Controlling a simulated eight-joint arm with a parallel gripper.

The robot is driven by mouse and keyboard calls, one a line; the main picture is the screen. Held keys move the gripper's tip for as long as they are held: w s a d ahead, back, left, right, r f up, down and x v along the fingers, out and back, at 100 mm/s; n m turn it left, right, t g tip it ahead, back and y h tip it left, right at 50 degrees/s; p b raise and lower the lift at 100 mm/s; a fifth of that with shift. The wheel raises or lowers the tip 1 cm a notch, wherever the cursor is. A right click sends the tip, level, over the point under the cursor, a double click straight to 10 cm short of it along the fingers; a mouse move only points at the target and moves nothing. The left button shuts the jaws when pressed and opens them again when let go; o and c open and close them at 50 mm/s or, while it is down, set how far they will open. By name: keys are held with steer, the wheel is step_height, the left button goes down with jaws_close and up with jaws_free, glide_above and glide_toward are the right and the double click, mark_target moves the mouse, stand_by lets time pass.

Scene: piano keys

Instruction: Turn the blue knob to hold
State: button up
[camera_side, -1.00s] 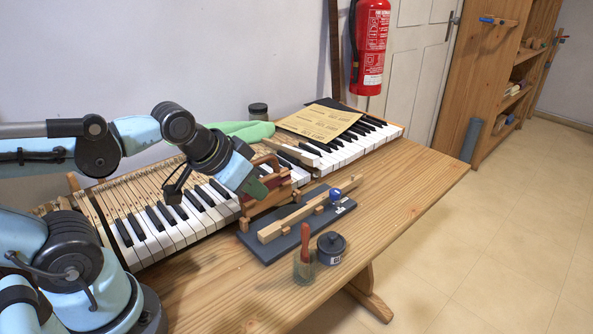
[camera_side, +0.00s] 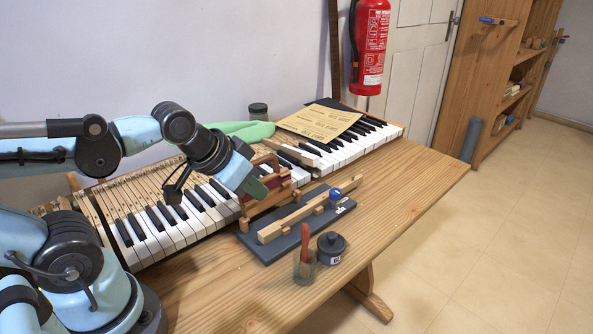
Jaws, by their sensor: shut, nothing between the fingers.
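A small blue knob (camera_side: 335,193) sits near the right end of a wooden bar (camera_side: 300,215), which rests on a dark grey base board (camera_side: 262,252) on the table. A small pale label lies on the board beside the knob; its wording and the knob's setting are too small to read. My gripper (camera_side: 258,190) is left of the knob, apart from it, by a red and wooden piece (camera_side: 275,187) at the front of the keys. Its fingertips are small and partly hidden against that piece. It is shut and holds nothing.
A dark lidded jar (camera_side: 331,248) and a glass (camera_side: 304,268) with a red-handled tool stand in front of the board. Piano keys (camera_side: 160,230) run behind it. A paper sheet (camera_side: 319,122) lies on the far keys. The table (camera_side: 415,190) is clear to the right.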

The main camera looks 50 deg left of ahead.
steer(key=shift+o, duration=1.1)
steer(key=shift+w, duration=0.1)
steer(key=shift+o, duration=1.2)
steer(key=shift+w+r, duration=0.2)
steer(key=shift+r, duration=0.05)
steer(key=o, duration=0.5)
steer(key=shift+w+a+r+m+g, duration=0.1)
steer(key=shift+w+r+m+g, duration=0.15)
steer(key=shift+w+r+m, duration=0.3)
steer(key=shift+w+r+m+g, duration=0.3)
steer(key=shift+w+m, duration=0.15)
steer(key=shift+w, duration=0.15)
steer(key=w+m, duration=0.1)
steer(key=w, duration=0.1)
steer(key=w+r+m+g+h, duration=0.1)
steer(key=w+m, duration=0.1)
steer(key=w+a+r+m+g, duration=0.1)
steer(key=w, duration=0.1)
steer(key=shift+w+r+h, duration=0.1)
steer(key=shift+w+h, duration=0.2)
steer(key=m+g+h, duration=0.2)
steer(key=m, duration=0.5)
glide_toward(334, 190)
steer(key=v, duration=0.4)
steer(key=shift+m+g, duration=0.25)
steer(key=shift+m, duration=0.05)
steer(key=x, duration=1.2)
steer(key=shift+w, duration=0.3)
